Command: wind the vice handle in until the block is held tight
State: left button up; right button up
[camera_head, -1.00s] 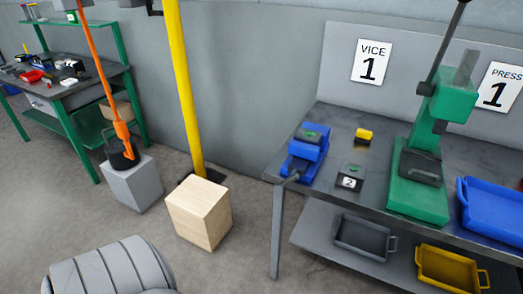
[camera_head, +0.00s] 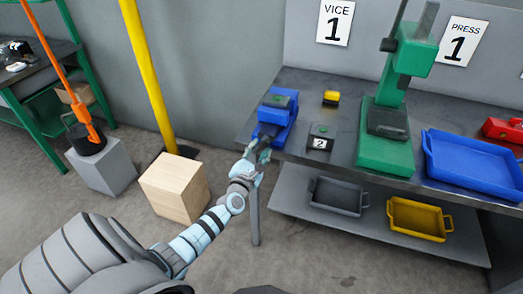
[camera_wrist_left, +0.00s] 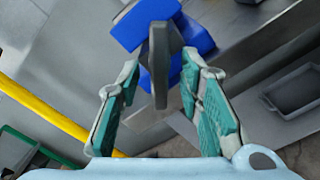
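The blue vice (camera_head: 277,108) stands at the left end of the workbench, under the VICE 1 sign. My left gripper (camera_head: 257,152) is just in front of it, at the bench's front left corner. In the left wrist view, the grey vice handle (camera_wrist_left: 160,60) stands out from the blue vice (camera_wrist_left: 200,38). My left gripper's teal-padded fingers (camera_wrist_left: 160,66) are open, one on each side of the handle in the picture, with gaps showing. I cannot make out the block or whether the jaws grip it. My right gripper is not in view.
Beyond are a green press (camera_head: 386,140) and a blue tray (camera_head: 475,160). The lower shelf holds a grey tray (camera_head: 338,196) and yellow tray (camera_head: 418,219). A wooden box (camera_head: 173,187) stands left.

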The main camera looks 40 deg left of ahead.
pick_arm(q)
jog(key=shift+x, duration=0.95)
grip_shut()
jog(key=shift+d, duration=0.15)
jog(key=shift+m, duration=0.5)
